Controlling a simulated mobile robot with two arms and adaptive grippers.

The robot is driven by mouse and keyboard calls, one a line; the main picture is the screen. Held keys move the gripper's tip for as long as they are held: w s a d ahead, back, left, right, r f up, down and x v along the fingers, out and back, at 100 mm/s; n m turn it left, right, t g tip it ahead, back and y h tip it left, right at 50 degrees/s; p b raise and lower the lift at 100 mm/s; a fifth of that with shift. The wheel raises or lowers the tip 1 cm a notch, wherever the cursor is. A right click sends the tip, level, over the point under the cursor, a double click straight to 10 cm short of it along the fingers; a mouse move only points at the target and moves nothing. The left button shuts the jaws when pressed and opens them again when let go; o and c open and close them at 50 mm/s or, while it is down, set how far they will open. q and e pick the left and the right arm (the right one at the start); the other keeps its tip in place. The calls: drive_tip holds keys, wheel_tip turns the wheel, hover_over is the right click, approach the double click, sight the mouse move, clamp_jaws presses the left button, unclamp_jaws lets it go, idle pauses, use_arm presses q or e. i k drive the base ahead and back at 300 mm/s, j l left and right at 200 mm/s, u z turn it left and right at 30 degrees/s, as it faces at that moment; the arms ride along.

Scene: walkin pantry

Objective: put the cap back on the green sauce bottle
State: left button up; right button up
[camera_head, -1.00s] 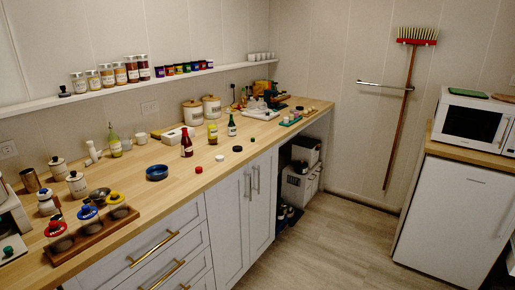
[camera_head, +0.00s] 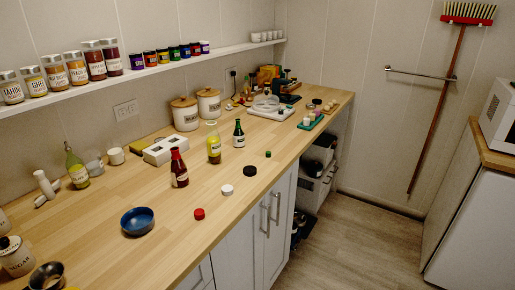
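The dark green sauce bottle (camera_head: 239,134) stands upright on the wooden counter (camera_head: 190,230), right of a yellow sauce bottle (camera_head: 214,147). A small green cap (camera_head: 268,154) lies on the counter to its right, near the front edge. The cap is apart from the bottle. A black cap (camera_head: 250,171), a white cap (camera_head: 227,190) and a red cap (camera_head: 199,214) lie in a loose row along the front of the counter. A dark red sauce bottle (camera_head: 179,168) stands left of the yellow one. Neither of my grippers is in view.
A blue bowl (camera_head: 137,221) sits at the front left. An oil bottle (camera_head: 76,167), a white block with openings (camera_head: 165,150) and two lidded canisters (camera_head: 185,114) stand toward the wall. A white tray (camera_head: 272,112) lies farther right.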

sight(238, 134)
drive_tip(key=i+l+u, duration=0.45)
drive_tip(key=i+l, duration=0.55)
